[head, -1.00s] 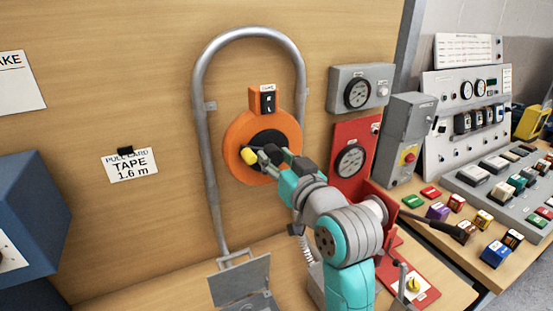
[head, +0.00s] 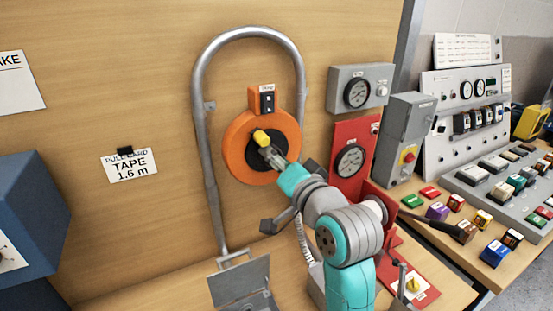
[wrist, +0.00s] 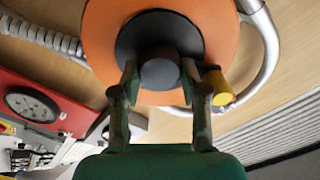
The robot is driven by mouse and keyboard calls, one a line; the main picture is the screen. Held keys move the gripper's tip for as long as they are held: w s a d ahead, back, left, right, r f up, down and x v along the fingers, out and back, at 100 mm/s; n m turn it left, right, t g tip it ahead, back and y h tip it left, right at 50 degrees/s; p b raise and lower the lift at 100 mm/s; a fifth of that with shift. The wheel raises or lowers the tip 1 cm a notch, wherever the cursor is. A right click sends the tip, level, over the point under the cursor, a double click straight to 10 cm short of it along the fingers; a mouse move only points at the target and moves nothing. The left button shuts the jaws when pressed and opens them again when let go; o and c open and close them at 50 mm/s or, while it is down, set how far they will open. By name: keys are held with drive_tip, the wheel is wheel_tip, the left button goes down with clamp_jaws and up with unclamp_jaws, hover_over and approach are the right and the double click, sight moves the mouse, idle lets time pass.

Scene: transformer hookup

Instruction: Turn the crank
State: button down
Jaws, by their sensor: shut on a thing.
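The crank is on an orange disc (head: 234,137) on the wooden wall, with a black centre (head: 252,158) and a yellow knob (head: 262,138). In the head view the knob is at the top of the black centre. My gripper (head: 276,160) reaches the crank from the lower right. In the wrist view my gripper (wrist: 160,78) has its two fingers on either side of the dark round hub (wrist: 159,72), shut on it. The yellow knob (wrist: 217,87) is just outside the right finger. In the head view my gripper partly hides the hub.
A small counter box (head: 267,101) tops the disc. A grey pipe (head: 203,135) arches around it. A red gauge panel (head: 350,135) and a grey gauge box (head: 342,78) are to the right. An open grey metal box (head: 240,285) is below.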

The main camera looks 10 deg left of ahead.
drive_tip(key=m, duration=0.5)
drive_tip(key=shift+f+m, duration=0.1)
drive_tip(key=shift+m, duration=0.3)
idle(0.4)
drive_tip(key=c, duration=0.9)
unclamp_jaws()
drive_tip(key=shift+o, duration=0.2)
drive_tip(key=v, duration=1.2)
